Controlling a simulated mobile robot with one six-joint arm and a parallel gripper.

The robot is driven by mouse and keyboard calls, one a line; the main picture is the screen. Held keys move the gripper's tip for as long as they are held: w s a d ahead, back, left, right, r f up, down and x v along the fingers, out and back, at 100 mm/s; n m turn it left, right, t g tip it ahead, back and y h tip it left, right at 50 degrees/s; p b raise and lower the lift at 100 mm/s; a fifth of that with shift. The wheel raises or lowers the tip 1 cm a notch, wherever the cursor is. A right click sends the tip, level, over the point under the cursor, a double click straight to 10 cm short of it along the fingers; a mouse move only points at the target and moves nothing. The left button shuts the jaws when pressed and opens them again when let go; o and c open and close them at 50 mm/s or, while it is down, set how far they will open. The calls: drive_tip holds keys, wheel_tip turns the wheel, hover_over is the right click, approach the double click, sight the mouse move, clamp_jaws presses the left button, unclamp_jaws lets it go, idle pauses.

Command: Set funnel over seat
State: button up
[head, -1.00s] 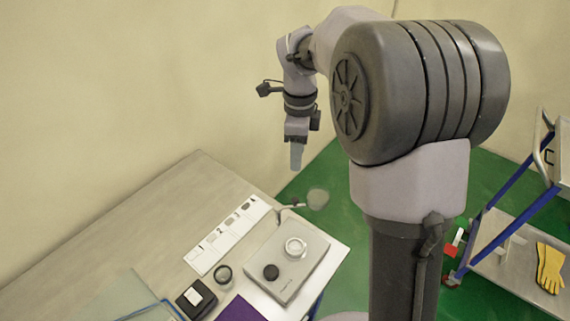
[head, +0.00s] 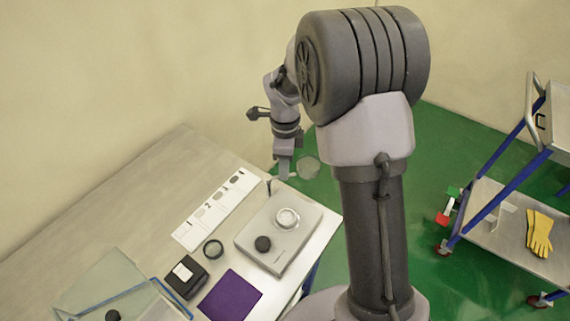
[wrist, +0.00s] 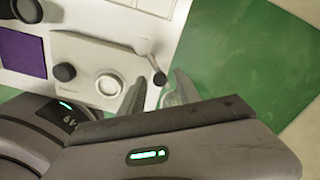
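Nothing visible stands on the seat. My gripper (head: 283,178) is above the table's far right corner, beyond the instrument.
A black knob (head: 263,243) is on the instrument. A numbered white strip (head: 215,210), black box (head: 186,276), purple sheet (head: 230,296) and clear-lidded case (head: 105,285) lie around. A cart (head: 510,215) stands right.

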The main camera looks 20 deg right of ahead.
clamp_jaws()
idle(1.2)
